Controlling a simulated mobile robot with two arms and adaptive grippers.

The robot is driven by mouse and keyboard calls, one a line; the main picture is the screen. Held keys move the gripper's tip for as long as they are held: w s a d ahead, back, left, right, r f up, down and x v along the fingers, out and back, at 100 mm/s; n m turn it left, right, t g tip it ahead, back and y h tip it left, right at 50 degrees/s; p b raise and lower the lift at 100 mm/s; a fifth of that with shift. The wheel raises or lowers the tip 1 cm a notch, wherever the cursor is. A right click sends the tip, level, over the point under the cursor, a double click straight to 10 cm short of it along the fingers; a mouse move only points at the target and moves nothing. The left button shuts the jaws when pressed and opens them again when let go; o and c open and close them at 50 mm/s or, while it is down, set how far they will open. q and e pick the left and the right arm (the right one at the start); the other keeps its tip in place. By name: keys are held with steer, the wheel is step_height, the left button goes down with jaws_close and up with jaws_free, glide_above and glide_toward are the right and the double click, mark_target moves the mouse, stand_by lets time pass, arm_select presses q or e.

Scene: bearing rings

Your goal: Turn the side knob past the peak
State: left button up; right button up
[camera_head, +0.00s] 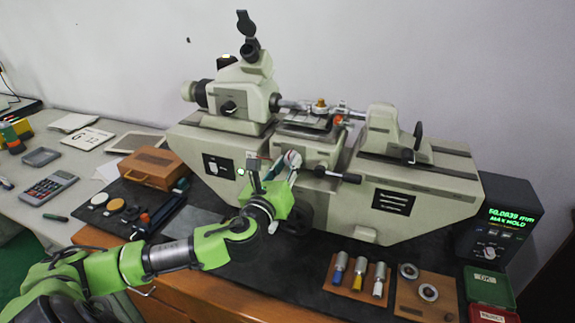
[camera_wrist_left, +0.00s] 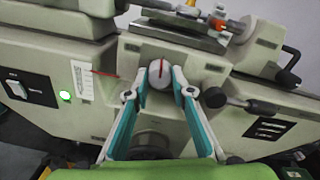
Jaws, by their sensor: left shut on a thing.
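The side knob (camera_wrist_left: 159,75) is a round pale knob with a red line on its face, on the front of the grey-beige measuring machine (camera_head: 330,180). My left gripper (camera_wrist_left: 158,88) is shut on the knob, with one finger on each side of it. The red line stands nearly upright in the left wrist view. In the head view my left gripper (camera_head: 290,160) reaches the machine's front, and its wrist hides most of the knob. A white scale plate with a red pointer (camera_wrist_left: 97,73) is left of the knob. My right gripper does not show.
A display box (camera_head: 505,220) at the right reads 50.0039 mm and MAX HOLD in green. A black-handled lever (camera_wrist_left: 223,98) sits right of the knob. Wooden ring and pin trays (camera_head: 427,297) lie at front right. A wooden box (camera_head: 150,167) stands at left.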

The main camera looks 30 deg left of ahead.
arm_select(q)
steer(key=n, duration=0.8)
steer(key=shift+r+n, duration=0.15)
steer(key=shift+n, duration=0.25)
steer(key=n, duration=0.4)
steer(key=shift+a, duration=0.1)
steer(key=shift+n+p, duration=0.55)
steer(key=shift+n, duration=1.65)
steer(key=shift+h, duration=0.3)
steer(key=o, duration=1.1)
